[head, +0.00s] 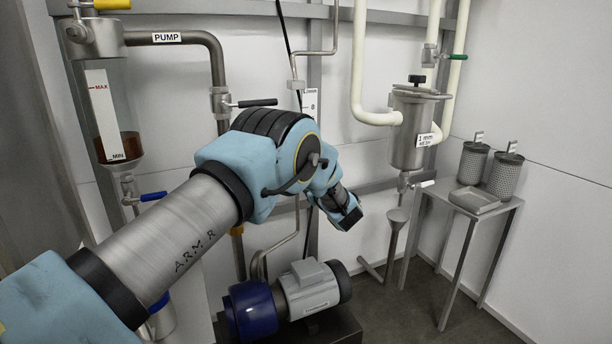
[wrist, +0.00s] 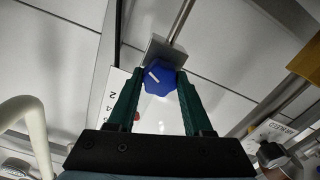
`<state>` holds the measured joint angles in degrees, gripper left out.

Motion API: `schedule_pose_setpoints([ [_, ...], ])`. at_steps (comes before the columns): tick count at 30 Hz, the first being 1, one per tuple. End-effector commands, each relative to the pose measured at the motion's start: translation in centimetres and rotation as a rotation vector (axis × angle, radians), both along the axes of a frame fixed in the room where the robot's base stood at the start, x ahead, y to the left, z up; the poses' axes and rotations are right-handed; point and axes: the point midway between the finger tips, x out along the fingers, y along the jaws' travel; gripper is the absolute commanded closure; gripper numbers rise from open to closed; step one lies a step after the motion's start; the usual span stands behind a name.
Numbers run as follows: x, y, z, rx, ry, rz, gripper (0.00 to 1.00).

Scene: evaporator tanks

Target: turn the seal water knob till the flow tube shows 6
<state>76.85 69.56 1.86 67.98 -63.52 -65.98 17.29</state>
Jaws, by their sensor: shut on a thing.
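The seal water knob (wrist: 159,79) is blue with a white mark and shows in the wrist view below a grey metal block. My gripper (wrist: 160,78) has its two green fingers shut on the knob, one on each side. The flow tube's white scale plate (wrist: 113,98) is just left of the fingers, with part of its numbers and a small red spot showing. The left finger covers part of it, so I cannot read the level. In the head view the top of a white plate (head: 310,101) shows behind my arm. My arm hides the knob there.
A pump motor (head: 310,288) stands on the floor below my arm. A sight glass (head: 110,120) with dark liquid is on the left. A strainer housing (head: 411,130) hangs on the right, beside a small table (head: 452,216) with two mesh baskets.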

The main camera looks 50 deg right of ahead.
Motion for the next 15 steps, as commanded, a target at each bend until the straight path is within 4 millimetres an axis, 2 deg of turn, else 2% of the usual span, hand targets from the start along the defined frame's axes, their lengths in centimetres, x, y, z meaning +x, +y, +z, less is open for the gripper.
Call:
schedule_pose_setpoints([
  [6,0.22,0.13,0.25,0.166,-0.067,0.005,1.00],
  [15,0.22,0.09,0.27,0.326,-0.130,0.004,1.00],
])
